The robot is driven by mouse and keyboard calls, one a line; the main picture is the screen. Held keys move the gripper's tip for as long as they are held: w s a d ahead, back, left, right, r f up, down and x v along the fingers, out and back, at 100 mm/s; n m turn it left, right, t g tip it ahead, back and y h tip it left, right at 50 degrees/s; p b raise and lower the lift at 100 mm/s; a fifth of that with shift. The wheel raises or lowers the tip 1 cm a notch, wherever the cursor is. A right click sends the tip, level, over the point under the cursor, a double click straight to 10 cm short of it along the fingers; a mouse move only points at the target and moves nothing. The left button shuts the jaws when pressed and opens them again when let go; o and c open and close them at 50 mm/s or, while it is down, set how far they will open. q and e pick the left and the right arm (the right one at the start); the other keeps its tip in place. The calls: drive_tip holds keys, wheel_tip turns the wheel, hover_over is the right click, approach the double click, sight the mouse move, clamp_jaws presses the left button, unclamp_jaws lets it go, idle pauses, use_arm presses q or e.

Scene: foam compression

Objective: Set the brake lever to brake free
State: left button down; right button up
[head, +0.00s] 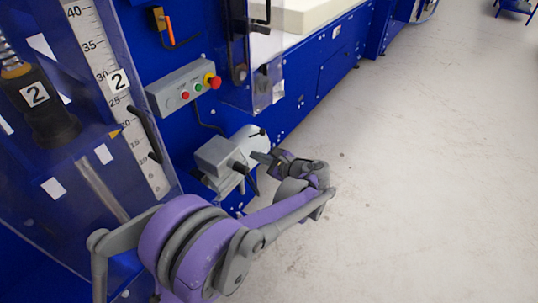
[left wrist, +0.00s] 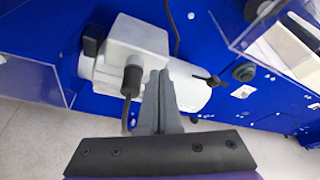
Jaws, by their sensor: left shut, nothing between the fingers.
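The grey motor (head: 232,150) sticks out from the blue machine; it also shows in the left wrist view (left wrist: 188,88). A small black lever (head: 257,132) on its rounded body looks like the brake lever; in the left wrist view it (left wrist: 207,79) lies right of my fingers. My left gripper (head: 257,157) is shut and empty, in front of the motor; its fingertips show in the left wrist view (left wrist: 158,76) between the black cable fitting (left wrist: 131,82) and the lever. It is apart from the lever; whether it touches the motor I cannot tell. My right gripper is not in view.
A control box (head: 185,88) with coloured buttons and a red knob sits above the motor. A clear guard (head: 262,88) hangs nearby, and a scale (head: 115,75) stands at left. The floor (head: 400,170) at right is clear.

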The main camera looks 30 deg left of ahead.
use_arm(q)
drive_tip(key=w+d+f+m+y+b, duration=0.3)
drive_tip(key=w+f+y+b, duration=0.1)
drive_tip(key=f, duration=0.4)
drive_tip(key=w+d+f+m+t+y+b, duration=0.1)
drive_tip(key=w+d+f+m+y+b, duration=0.1)
drive_tip(key=w+f+m+y+b, duration=0.2)
wheel_tip(320, 180, down, 4)
drive_tip(key=w+y, duration=0.1)
drive_tip(key=w, duration=0.1)
drive_tip(key=shift+w+d+y, duration=0.4)
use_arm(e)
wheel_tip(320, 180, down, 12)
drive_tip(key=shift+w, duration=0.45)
use_arm(q)
drive_tip(key=shift+r, duration=0.1)
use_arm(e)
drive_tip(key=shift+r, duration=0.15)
use_arm(q)
drive_tip(key=d+r+b+x, duration=0.1)
drive_tip(key=r+x, duration=0.1)
drive_tip(key=x, duration=1.1)
drive_tip(key=shift+d+r+b, duration=0.15)
drive_tip(key=shift+d+b, duration=0.05)
drive_tip(key=shift+b, duration=0.2)
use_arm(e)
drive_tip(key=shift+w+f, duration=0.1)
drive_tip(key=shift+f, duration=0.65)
